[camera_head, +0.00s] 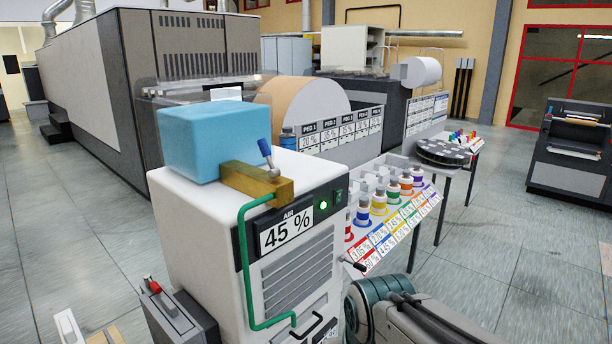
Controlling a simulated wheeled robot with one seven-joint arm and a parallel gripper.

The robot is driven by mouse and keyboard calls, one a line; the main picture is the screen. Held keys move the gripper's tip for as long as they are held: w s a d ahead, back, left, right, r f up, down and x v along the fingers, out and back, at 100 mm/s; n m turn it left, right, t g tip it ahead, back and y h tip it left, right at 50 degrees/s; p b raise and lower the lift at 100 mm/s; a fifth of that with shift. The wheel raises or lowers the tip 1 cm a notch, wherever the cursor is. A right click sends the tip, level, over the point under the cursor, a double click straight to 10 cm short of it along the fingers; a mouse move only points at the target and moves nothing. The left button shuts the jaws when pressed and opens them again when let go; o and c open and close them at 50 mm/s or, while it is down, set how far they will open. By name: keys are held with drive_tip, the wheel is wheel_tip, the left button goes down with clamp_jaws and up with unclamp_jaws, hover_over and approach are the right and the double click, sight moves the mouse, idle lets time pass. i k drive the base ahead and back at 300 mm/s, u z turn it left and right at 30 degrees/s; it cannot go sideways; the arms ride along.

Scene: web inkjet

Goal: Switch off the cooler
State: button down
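A white cabinet (205,230), which looks like the cooler, stands at the front centre. Its front has a panel reading "AIR 45 %" (286,233), a lit round green lamp (323,205) and a small green switch (338,195) to the right of the lamp. I cannot tell the switch's position. On top sit a light-blue box (205,138) and a brass block (256,183) with a blue-handled lever (266,152) tilted up. A green pipe (245,270) runs from the block down the front. My gripper cannot be made out; grey and teal parts, probably my arm, show at the bottom right.
A sloped rack of coloured bottles (378,203) with percentage labels stands right behind the cabinet. A grey box with a red-topped lever (152,284) is at its lower left. A large grey machine (110,110) fills the back left. Open tiled floor (515,230) lies to the right.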

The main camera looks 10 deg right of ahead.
sight(338, 198)
drive_tip(key=i, duration=1)
drive_tip(key=z, duration=0.05)
